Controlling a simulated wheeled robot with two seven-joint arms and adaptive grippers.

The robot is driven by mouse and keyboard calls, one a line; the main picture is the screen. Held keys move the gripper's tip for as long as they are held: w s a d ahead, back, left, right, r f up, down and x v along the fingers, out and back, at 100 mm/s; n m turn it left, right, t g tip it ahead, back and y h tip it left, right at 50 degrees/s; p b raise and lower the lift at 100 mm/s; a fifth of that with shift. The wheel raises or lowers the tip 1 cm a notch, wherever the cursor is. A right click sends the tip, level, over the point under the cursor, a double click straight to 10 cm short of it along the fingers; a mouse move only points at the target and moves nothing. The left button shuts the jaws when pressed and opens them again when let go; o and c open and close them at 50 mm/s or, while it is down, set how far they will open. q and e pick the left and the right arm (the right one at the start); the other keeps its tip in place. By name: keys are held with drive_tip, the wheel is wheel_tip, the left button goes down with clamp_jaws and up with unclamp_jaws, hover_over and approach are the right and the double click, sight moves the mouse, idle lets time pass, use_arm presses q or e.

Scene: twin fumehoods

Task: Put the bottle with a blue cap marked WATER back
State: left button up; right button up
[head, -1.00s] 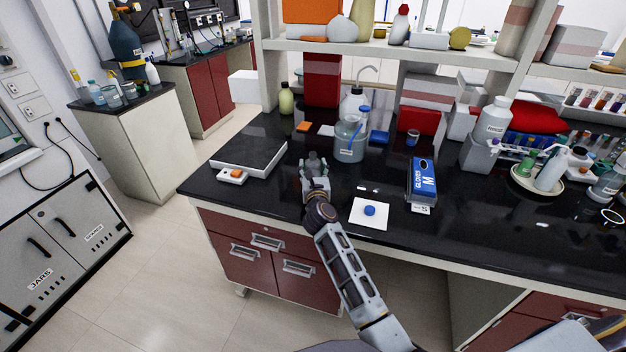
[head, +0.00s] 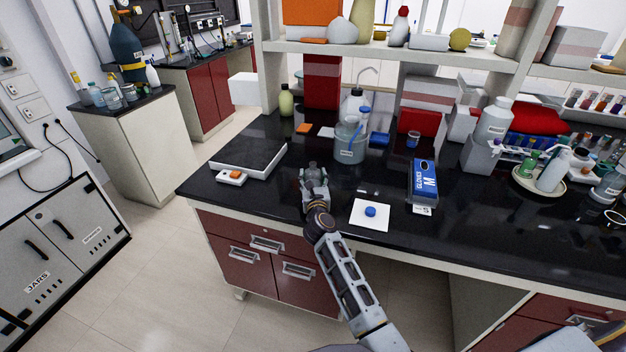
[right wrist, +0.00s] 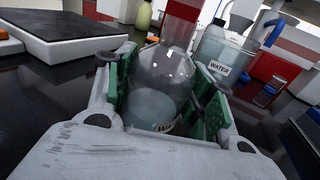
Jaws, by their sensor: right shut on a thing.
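My right gripper (head: 313,180) is shut on a clear rounded bottle (right wrist: 160,85) near the front edge of the black bench. The bottle also shows small between the fingers in the head view (head: 312,169). A blue cap (head: 370,211) lies on a white sheet (head: 382,222) right of the gripper. A larger container marked WATER (right wrist: 216,62) with a blue part stands behind, also in the head view (head: 349,152). My left gripper is not in view.
A flat dark-topped plate device (head: 249,160) is to the left. A blue gloves box (head: 424,180) stands right of the sheet. A green bottle (head: 286,100) and blue-capped items are farther back. Bare bench lies between gripper and plate device.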

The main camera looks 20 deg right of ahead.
drive_tip(key=shift+f, duration=0.1)
drive_tip(key=o, duration=1.3)
drive_tip(key=shift+v, duration=6.05)
